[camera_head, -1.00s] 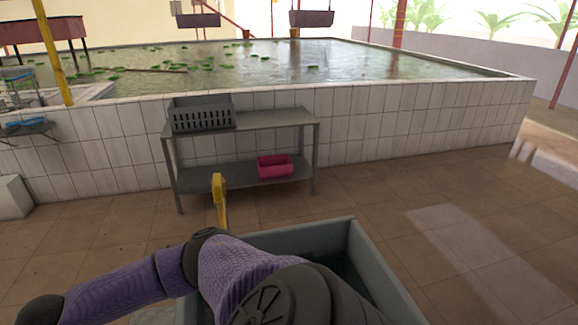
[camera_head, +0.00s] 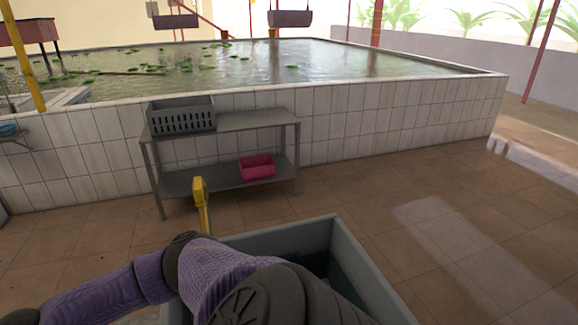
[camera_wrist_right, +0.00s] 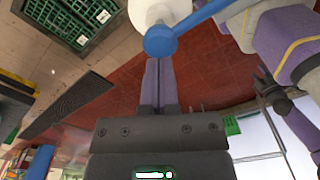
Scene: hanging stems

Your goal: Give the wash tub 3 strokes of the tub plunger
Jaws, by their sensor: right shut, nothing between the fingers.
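The grey wash tub (camera_head: 372,262) stands low in the front of the head view. A purple and black arm of mine crosses in front of it and hides much of its inside. A yellow upright piece with a thicker top (camera_head: 200,190) rises behind the arm; I cannot tell if it is the plunger's handle. In the right wrist view my right gripper (camera_wrist_right: 160,62) is shut and empty. A blue round knob with a blue bar (camera_wrist_right: 160,40) and a white rounded part (camera_wrist_right: 150,10) lie at the fingertips in that picture.
Behind the tub a grey metal stand (camera_head: 225,122) holds a grey slotted crate (camera_head: 181,115) on top and a pink bin (camera_head: 257,167) below. A white tiled pool wall (camera_head: 400,115) runs behind it. The tiled floor at right (camera_head: 470,230) is clear.

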